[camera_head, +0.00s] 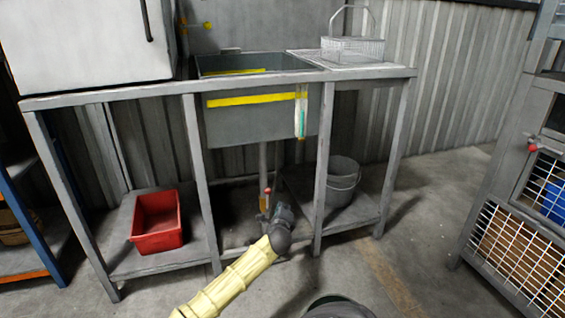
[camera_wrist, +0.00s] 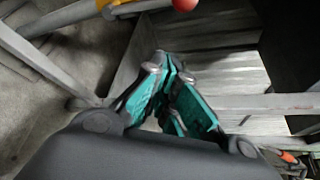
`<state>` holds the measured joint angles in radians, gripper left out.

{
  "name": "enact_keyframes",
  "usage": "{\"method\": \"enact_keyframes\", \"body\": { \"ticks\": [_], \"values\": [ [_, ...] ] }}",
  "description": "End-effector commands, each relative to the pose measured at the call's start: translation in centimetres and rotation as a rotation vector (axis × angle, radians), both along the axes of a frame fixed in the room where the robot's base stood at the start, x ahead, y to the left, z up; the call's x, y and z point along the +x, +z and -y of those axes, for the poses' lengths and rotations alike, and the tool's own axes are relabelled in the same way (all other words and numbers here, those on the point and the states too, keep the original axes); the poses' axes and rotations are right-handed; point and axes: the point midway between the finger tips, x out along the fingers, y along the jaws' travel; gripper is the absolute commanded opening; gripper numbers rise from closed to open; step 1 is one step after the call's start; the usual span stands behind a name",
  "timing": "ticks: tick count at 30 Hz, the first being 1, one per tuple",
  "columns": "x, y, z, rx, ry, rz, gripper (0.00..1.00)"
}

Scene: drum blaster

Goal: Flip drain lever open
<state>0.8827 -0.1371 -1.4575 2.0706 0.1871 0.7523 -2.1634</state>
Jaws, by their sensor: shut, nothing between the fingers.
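The drain lever (camera_head: 267,191) shows as a small red-tipped part on the pipe under the sink (camera_head: 263,165). In the wrist view, a red ball knob (camera_wrist: 186,4) sits at the top edge, cut off by the frame, and a yellow piece with a metal rod (camera_wrist: 120,6) lies to its left. My gripper (camera_head: 283,211) is under the sink, just to the right of and slightly below the lever in the head view. In the wrist view its teal-padded fingers (camera_wrist: 172,68) are together and empty, apart from the red knob. The lever's lower part is hard to make out.
The sink basin (camera_head: 225,120) hangs in a metal table frame (camera_head: 202,185) whose legs stand either side of my arm. A red bin (camera_head: 157,222) and a grey bucket (camera_head: 342,184) rest on the lower shelves. A wire-mesh rack (camera_head: 520,240) stands at right.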

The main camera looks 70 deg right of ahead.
Motion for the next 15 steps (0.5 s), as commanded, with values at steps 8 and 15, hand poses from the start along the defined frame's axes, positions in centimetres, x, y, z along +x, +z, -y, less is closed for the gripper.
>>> {"method": "enact_keyframes", "body": {
  "ticks": [8, 15],
  "values": [
    [-0.8, 0.9, -3.1, 0.000, 0.002, 0.000, 0.00],
    [-1.0, 0.9, -3.8, 0.000, 0.004, 0.000, 0.00]
  ]
}}
